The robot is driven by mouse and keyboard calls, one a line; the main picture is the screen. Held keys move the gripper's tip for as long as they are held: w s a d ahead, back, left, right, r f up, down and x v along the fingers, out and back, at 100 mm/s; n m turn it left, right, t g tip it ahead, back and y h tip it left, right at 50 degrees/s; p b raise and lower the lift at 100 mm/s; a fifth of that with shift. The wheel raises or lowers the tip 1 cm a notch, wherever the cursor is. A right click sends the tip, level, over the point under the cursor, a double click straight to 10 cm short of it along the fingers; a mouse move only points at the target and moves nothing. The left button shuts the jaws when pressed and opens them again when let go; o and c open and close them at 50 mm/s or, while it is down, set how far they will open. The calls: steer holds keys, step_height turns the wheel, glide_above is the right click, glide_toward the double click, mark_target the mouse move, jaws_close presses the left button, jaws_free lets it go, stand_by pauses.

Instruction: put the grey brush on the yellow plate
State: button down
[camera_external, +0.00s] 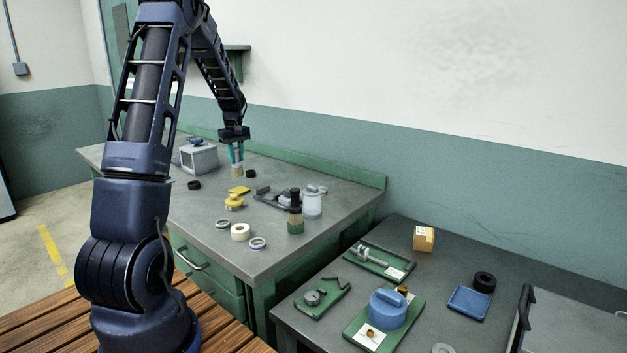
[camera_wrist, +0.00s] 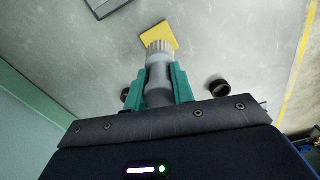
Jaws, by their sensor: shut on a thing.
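My gripper (camera_external: 236,154) has teal fingers and is shut on the grey brush (camera_external: 237,170), which hangs with its pale bristles down. In the wrist view, the fingers (camera_wrist: 162,84) grip the brush's grey handle (camera_wrist: 158,78) from both sides, and the bristles point away from the gripper. The yellow plate (camera_external: 240,190) is a small flat piece on the grey workbench, just in front of the brush in the external view. In the wrist view, the bristles overlap part of the yellow plate (camera_wrist: 160,31). I cannot tell the brush's exact height above the bench.
Black rings (camera_external: 194,185) and (camera_external: 250,173) lie on either side of the brush. A grey box (camera_external: 198,157) stands at the back left. A yellow knobbed part (camera_external: 234,202), pale rings (camera_external: 240,231) and a dark-topped brush (camera_external: 295,211) stand nearer the front.

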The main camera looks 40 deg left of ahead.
mark_target(237, 163)
steer(key=shift+f, duration=2.9)
steer(key=c, duration=1.2)
jaws_free()
steer(key=shift+f, duration=0.1)
